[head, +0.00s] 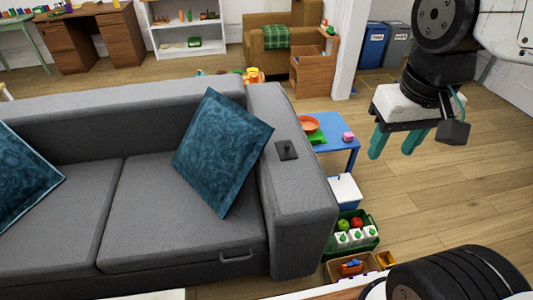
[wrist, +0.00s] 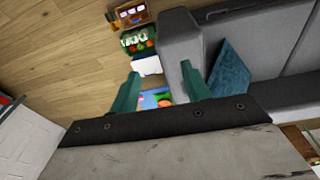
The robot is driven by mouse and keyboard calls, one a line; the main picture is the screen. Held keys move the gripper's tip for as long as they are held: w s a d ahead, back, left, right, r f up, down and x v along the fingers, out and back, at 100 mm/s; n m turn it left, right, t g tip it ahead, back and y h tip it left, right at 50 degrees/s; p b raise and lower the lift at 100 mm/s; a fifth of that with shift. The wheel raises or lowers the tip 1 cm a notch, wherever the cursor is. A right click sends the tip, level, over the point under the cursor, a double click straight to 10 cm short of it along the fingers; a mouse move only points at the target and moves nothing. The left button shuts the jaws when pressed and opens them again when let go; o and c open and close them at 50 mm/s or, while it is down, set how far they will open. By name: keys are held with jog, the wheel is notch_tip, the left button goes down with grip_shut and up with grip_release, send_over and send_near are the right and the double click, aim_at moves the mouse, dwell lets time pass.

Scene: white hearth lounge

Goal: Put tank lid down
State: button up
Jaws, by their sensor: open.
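A dark square plate with a small raised knob, which looks like the tank lid (head: 286,150), lies flat on the grey sofa's right armrest (head: 297,190). My gripper (head: 391,152) is open and empty, with its teal fingers pointing down. It hangs over the floor side of the room, to the right of the armrest and apart from the lid. In the wrist view my gripper (wrist: 161,70) has nothing between its fingers. The armrest shows there behind and beside the right finger; I cannot make out the lid in that view.
A low blue table (head: 341,133) holds an orange bowl (head: 308,124) and a pink cube (head: 348,137). A white box (head: 344,192), a green crate (head: 368,240) and a wooden tray (head: 338,270) stand along the sofa's right side. Wood floor (head: 450,200) at right is clear.

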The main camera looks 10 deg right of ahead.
jog(key=w+d+f+m+h, duration=0.1)
jog(key=w+f+m+h, duration=0.15)
jog(key=w, duration=1.45)
jog(key=t+y, duration=0.2)
jog(key=t, duration=0.1)
send_over(287, 145)
jog(key=s+a, duration=0.2)
jog(key=s, duration=0.2)
notch_tip(287, 145, down, 29)
jog(key=shift+m, duration=0.25)
jog(key=x, duration=0.5)
jog(key=d+x, duration=0.1)
jog(key=x, duration=0.2)
jog(key=shift+w+d, duration=0.15)
grip_shut()
